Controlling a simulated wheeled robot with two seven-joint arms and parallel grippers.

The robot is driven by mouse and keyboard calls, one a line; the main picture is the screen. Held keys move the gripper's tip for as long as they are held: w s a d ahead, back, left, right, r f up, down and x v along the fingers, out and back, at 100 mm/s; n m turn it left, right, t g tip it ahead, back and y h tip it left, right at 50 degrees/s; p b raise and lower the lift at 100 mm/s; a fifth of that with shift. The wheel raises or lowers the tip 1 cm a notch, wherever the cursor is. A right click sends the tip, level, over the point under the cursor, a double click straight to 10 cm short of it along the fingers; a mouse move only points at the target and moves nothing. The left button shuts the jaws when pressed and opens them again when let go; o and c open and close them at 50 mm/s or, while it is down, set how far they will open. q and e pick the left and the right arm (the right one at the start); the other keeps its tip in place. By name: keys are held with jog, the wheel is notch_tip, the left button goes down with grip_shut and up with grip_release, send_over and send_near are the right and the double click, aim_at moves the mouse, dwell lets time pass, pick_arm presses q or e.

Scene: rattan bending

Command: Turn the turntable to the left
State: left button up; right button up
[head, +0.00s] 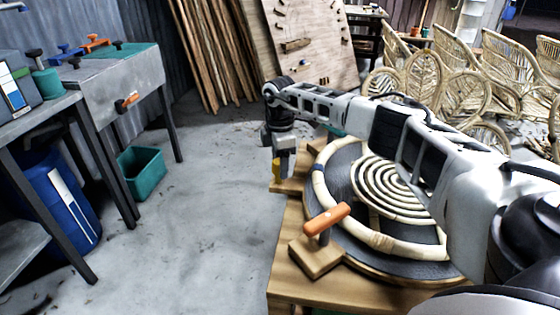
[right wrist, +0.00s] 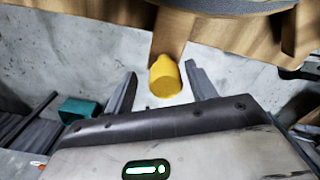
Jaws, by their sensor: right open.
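The turntable (head: 340,176) is a round dark disc on a wooden table, carrying a pale rattan ring (head: 322,190) and a coiled rattan spiral (head: 386,190). My right arm reaches across it from the right and hides part of it. My right gripper (head: 285,170) points down at the turntable's left side. A yellow-tipped wooden handle (head: 276,171) sticks out there. In the right wrist view the yellow tip (right wrist: 166,77) lies between the open fingers of my right gripper (right wrist: 161,70), with gaps on both sides. My left gripper is not in view.
An orange-handled clamp (head: 327,218) stands on a wooden block at the table's front left. A metal workbench (head: 120,85), a blue bin (head: 62,205) and a green crate (head: 141,172) stand at left. Rattan chairs (head: 465,85) fill the back right. The floor between is clear.

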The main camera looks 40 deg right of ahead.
notch_tip(320, 180, up, 16)
dwell(0.4)
dwell(0.4)
